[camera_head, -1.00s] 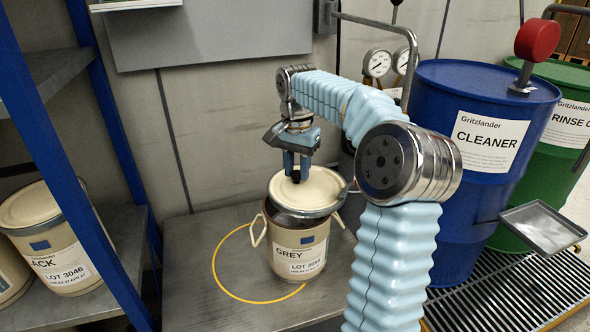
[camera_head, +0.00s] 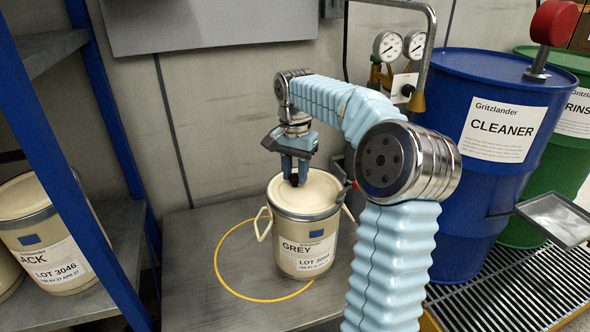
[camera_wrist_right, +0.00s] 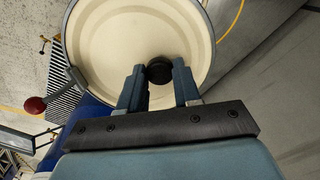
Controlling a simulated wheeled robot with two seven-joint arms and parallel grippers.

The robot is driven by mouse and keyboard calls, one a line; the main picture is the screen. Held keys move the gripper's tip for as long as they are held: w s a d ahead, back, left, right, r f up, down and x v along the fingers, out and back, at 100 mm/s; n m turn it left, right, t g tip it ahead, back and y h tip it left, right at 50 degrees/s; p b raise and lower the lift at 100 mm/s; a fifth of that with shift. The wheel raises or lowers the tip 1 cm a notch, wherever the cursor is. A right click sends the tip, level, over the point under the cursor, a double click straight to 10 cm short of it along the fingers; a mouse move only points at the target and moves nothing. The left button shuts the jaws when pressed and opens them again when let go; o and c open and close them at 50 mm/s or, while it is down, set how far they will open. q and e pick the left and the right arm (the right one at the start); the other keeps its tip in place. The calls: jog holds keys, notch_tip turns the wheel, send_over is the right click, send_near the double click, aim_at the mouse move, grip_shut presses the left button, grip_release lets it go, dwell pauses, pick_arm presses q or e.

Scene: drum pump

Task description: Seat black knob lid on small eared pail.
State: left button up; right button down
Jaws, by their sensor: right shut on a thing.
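The small eared pail (camera_head: 318,238), cream with a GREY label, stands upright on the grey bench top, its ears out at the sides. The cream lid (camera_head: 318,192) lies across its mouth and looks level inside the metal rim; whether it is fully down I cannot tell. My right gripper (camera_head: 295,176) points down over the lid and is shut on its black knob (camera_head: 294,181). In the right wrist view the knob (camera_wrist_right: 158,70) sits between the fingertips (camera_wrist_right: 158,84), with the lid (camera_wrist_right: 105,45) filling the pail's ring. My left gripper is not in view.
A lever with a red ball (camera_wrist_right: 35,105) sticks out from the pail's ring. A shelf with a lidded pail (camera_head: 55,250) stands left. A blue CLEANER drum (camera_head: 470,200) stands right, behind my arm.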

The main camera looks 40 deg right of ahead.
aim_at(295, 176)
jog(key=shift+p, duration=0.5)
dwell(1.0)
jog(key=shift+f+b, duration=0.4)
jog(key=shift+f, duration=0.15)
jog(key=c, duration=1.1)
grip_release()
notch_tip(295, 176, up, 4)
jog(key=p, duration=0.3)
jog(key=shift+f, duration=0.2)
notch_tip(295, 176, up, 2)
jog(key=shift+r+p, duration=0.1)
jog(key=shift+p, duration=0.75)
notch_tip(295, 176, up, 5)
jog(key=shift+r, duration=0.15)
